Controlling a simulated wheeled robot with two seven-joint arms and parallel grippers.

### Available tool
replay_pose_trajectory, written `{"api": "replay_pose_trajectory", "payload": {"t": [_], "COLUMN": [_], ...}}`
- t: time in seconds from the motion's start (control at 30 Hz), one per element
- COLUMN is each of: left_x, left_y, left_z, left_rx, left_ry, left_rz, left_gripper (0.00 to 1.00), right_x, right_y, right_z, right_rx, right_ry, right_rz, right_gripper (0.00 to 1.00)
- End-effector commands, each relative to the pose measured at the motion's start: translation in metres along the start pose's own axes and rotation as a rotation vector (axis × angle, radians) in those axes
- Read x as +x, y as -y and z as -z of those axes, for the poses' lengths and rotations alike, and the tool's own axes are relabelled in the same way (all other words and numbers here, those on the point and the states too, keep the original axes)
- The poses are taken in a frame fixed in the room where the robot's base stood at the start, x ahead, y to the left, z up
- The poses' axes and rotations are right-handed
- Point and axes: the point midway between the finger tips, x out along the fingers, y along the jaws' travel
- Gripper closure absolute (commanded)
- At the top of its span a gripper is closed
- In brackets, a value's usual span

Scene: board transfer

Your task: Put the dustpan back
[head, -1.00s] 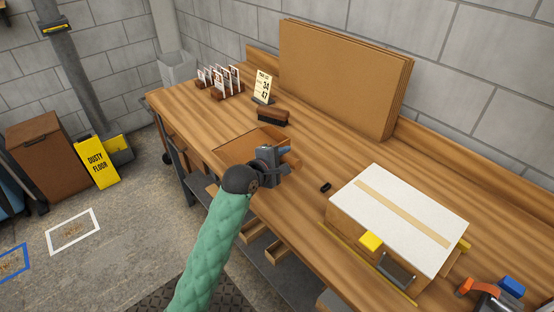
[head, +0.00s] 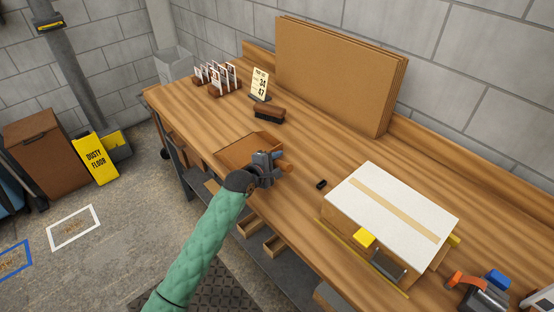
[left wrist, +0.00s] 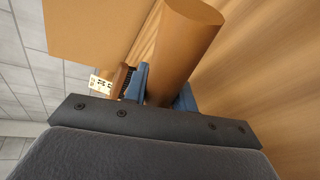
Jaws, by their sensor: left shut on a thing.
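The dustpan (head: 240,151) is a brown open pan with a short brown handle (head: 287,168). It is over the front part of the wooden workbench; I cannot tell whether it touches the top. My left gripper (head: 276,161) is shut on the handle, and its wrist hides part of the pan's right side. In the left wrist view the round handle (left wrist: 183,50) sits between the blue fingers. A dark-bristled brush (head: 269,113) with a brown back lies on the bench behind the pan. My right gripper is not in view.
The workbench (head: 310,150) has clear room around the brush. A white-topped box (head: 390,205) stands at right, with a small black object (head: 321,184) beside it. Cardboard sheets (head: 335,75) lean at the back. A card rack (head: 222,80) and number sign (head: 260,83) stand at far left.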

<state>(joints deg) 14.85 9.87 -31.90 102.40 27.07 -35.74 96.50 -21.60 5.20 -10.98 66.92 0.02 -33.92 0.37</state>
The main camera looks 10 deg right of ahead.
Motion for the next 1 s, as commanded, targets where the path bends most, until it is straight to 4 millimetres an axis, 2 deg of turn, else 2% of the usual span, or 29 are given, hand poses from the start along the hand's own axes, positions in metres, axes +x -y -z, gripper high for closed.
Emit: {"api": "replay_pose_trajectory", "payload": {"t": [0.23,0.27,0.37,0.77,0.83,1.0], "left_x": [0.001,0.001,0.001,-0.004,-0.011,-0.041], "left_y": [0.002,0.002,0.002,0.002,0.003,0.004], "left_z": [0.000,0.001,0.001,0.001,0.001,0.001], "left_rx": [-0.001,-0.001,-0.001,-0.001,-0.001,-0.002], "left_ry": [0.000,0.000,0.000,0.000,0.000,0.000], "left_rz": [0.000,0.000,0.000,0.001,0.000,0.000], "left_gripper": [1.00,0.72,0.52,0.52,0.52,0.52], "right_x": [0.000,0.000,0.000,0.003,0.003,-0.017], "right_y": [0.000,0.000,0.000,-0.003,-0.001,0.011], "right_z": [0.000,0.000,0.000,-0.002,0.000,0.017], "right_rx": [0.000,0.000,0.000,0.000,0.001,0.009], "right_ry": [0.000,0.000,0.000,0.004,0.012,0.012], "right_rz": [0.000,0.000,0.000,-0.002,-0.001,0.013], "right_gripper": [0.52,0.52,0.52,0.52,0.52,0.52]}}
